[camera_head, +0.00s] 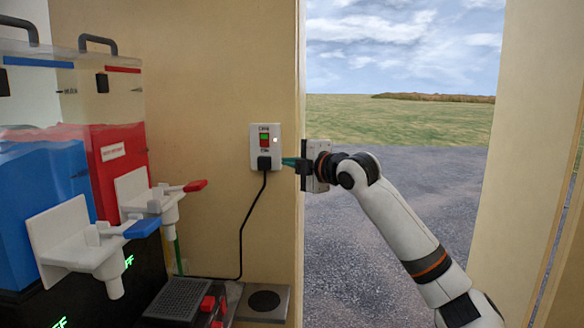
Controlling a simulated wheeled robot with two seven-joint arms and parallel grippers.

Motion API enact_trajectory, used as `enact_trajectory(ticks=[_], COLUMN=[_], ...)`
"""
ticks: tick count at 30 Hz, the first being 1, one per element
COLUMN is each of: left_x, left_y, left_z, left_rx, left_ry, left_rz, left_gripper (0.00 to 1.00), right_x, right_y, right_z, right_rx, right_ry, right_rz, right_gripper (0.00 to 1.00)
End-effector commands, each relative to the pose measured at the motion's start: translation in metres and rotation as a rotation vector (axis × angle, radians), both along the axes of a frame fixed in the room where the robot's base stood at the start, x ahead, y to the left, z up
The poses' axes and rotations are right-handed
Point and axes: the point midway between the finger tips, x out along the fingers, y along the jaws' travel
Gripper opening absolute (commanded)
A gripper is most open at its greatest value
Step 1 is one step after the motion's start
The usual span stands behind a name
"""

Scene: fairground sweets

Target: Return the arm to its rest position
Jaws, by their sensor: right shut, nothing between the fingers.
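My right arm reaches in from the lower right, across the open doorway. My right gripper (291,163) points left, beside the wall socket (264,147). Its jaws are shut with nothing between them. The fingertips are close to the black plug (264,163), which sits in the lower part of the socket; I cannot tell whether they touch it. A black cord (246,222) hangs from the plug. My left gripper is not in view.
On the left stands a slush machine with a blue tank (45,210) and a red tank (118,160), each with a white tap. A black grated unit with red knobs (207,304) stands below. The doorway to the gravel (345,240) is open around my arm.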

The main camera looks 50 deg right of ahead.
Motion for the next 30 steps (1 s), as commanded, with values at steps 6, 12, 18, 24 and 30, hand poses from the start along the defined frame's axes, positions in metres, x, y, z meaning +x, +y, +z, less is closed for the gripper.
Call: enact_trajectory(ticks=[6, 12, 18, 24, 30], left_x=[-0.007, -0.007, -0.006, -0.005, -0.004], left_y=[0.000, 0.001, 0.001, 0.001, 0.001], left_z=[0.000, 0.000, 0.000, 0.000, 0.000], left_rx=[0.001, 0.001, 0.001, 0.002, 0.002], left_ry=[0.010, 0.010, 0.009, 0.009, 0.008], left_rz=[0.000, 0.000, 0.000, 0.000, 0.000], left_gripper=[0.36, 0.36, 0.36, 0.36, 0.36], right_x=[0.000, 0.000, 0.005, 0.020, 0.000], right_y=[0.000, 0.000, 0.007, 0.052, 0.120], right_z=[0.000, 0.000, -0.017, -0.124, -0.262], right_rx=[0.000, 0.000, 0.017, 0.135, 0.315], right_ry=[0.000, 0.000, 0.028, 0.202, 0.429], right_rz=[0.000, 0.000, 0.004, 0.018, -0.014], right_gripper=[0.00, 0.00, 0.00, 0.00, 0.00])
